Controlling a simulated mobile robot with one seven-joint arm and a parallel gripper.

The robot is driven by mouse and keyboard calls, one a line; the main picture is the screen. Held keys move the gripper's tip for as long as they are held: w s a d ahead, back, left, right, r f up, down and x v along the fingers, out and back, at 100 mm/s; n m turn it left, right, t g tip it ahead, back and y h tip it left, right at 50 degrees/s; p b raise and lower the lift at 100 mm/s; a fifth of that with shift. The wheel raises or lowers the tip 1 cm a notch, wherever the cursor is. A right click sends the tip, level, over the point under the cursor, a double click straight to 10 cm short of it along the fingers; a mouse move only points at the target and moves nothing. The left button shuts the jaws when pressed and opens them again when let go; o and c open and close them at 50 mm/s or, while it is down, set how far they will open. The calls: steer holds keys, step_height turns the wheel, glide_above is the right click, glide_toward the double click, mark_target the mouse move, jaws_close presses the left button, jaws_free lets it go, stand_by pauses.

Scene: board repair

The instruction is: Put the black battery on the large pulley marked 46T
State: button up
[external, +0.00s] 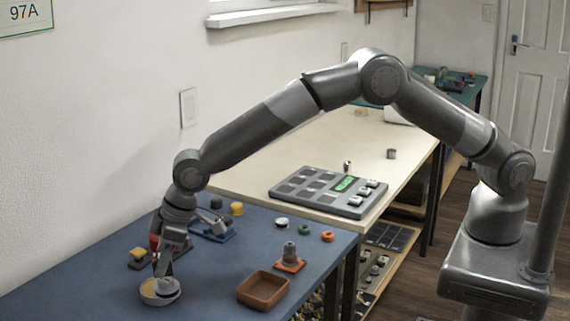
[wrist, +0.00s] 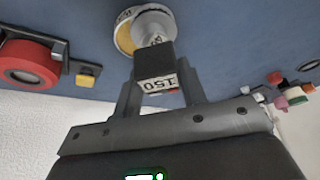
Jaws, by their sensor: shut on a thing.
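My gripper (external: 162,268) points down over the left bench. In the wrist view my gripper (wrist: 158,88) is shut on a black block with a white label reading 150, which looks like the black battery (wrist: 154,62). Just beyond the block is a pale grey wheel (wrist: 153,22), which looks like the large pulley; I cannot read 46T on it. The wheel also shows in the external view (external: 168,287). It overlaps a round tan-topped dish with a pale rim (external: 148,291). I cannot tell whether the block touches the wheel.
A brown tray (external: 262,291) and an orange-based post (external: 290,260) stand to the right. A red round thing (wrist: 28,68) and a yellow block (wrist: 88,76) lie near the gripper. A grey panel (external: 328,190) is on the pale bench. Blue bench surface between them is clear.

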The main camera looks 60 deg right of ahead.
steer(key=shift+f, duration=0.9)
steer(key=o, duration=1)
steer(key=shift+f, duration=0.15)
steer(key=shift+o, duration=0.2)
steer(key=v, duration=1.2)
steer(key=shift+r, duration=0.25)
